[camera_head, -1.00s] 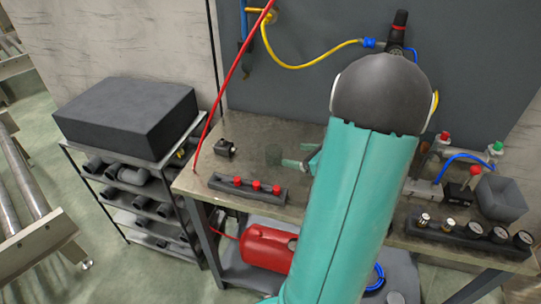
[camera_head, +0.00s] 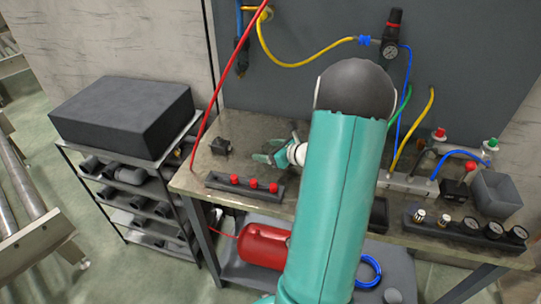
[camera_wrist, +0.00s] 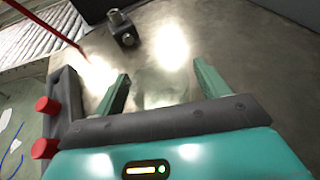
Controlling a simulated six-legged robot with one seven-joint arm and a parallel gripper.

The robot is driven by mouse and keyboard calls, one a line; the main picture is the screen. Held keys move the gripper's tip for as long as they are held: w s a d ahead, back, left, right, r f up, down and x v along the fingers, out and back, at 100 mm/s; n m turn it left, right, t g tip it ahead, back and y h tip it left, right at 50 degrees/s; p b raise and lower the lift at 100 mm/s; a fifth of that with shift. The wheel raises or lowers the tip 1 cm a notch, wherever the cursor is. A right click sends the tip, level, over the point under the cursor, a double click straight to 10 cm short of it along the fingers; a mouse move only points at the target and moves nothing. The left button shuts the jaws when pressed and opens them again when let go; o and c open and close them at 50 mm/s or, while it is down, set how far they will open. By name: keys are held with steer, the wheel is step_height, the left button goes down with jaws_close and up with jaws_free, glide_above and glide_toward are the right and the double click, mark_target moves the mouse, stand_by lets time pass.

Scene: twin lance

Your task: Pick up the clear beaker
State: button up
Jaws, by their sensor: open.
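The clear beaker (camera_wrist: 160,92) shows only as a faint see-through shape between my fingers in the wrist view; its outline is hard to make out. My gripper (camera_wrist: 160,72) has its two green fingers spread apart, one on each side of that shape. I cannot tell whether either finger touches it. In the head view my gripper (camera_head: 266,150) is low over the workbench (camera_head: 240,138), and the beaker is hard to separate from the fingers there.
A dark rail with red knobs (camera_head: 254,185) lies near the bench's front edge, close to my gripper. A small black block (camera_head: 221,146) stands to the left. A red pole (camera_head: 222,85) slants up at the bench's left. A grey bin (camera_head: 495,194) and gauges (camera_head: 492,229) are at the right.

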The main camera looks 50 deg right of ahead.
steer(key=c, duration=1)
steer(key=shift+c, duration=0.2)
